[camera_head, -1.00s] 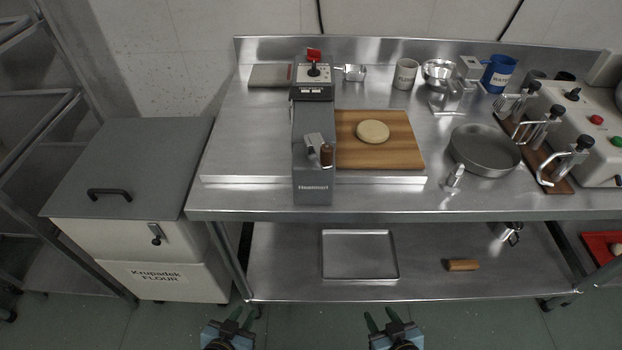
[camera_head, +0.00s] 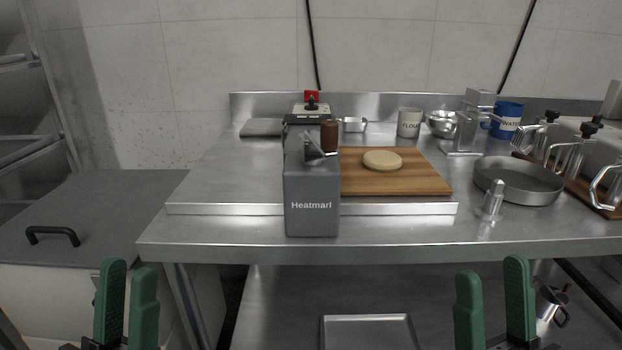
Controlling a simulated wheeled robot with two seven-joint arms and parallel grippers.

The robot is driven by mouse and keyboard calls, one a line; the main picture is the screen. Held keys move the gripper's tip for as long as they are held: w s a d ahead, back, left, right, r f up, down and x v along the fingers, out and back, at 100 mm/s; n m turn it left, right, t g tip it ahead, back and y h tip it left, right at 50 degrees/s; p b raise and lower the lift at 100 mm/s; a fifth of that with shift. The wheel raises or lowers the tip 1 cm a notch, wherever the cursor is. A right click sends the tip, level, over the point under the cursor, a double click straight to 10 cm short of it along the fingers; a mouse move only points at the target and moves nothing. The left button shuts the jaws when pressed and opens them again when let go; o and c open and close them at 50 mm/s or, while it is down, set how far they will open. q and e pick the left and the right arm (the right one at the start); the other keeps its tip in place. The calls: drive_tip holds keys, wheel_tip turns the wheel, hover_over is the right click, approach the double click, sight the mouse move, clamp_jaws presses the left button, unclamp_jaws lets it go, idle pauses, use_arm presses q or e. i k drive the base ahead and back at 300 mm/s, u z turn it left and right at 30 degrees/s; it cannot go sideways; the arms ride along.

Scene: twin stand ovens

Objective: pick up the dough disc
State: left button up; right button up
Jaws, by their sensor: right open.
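The dough disc (camera_head: 382,160) is a pale, round, flat piece. It lies on the wooden board (camera_head: 400,183) on the steel table, right of the grey Heatmarl machine (camera_head: 312,190). My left gripper (camera_head: 127,300) is at the lower left, in front of the flour bin, with its green fingers apart and nothing between them. My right gripper (camera_head: 494,300) is at the lower right, below the table's front edge, open and empty. Both are well short of the disc and lower than the table top in the picture.
The table's front edge (camera_head: 390,240) lies between my grippers and the board. A round pan (camera_head: 518,180) and a small metal piece (camera_head: 493,200) stand right of the board. A flour mug (camera_head: 409,122) and blue jug (camera_head: 507,120) are behind. A tray (camera_head: 368,335) lies on the lower shelf.

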sight(381, 161)
drive_tip(key=k, duration=1)
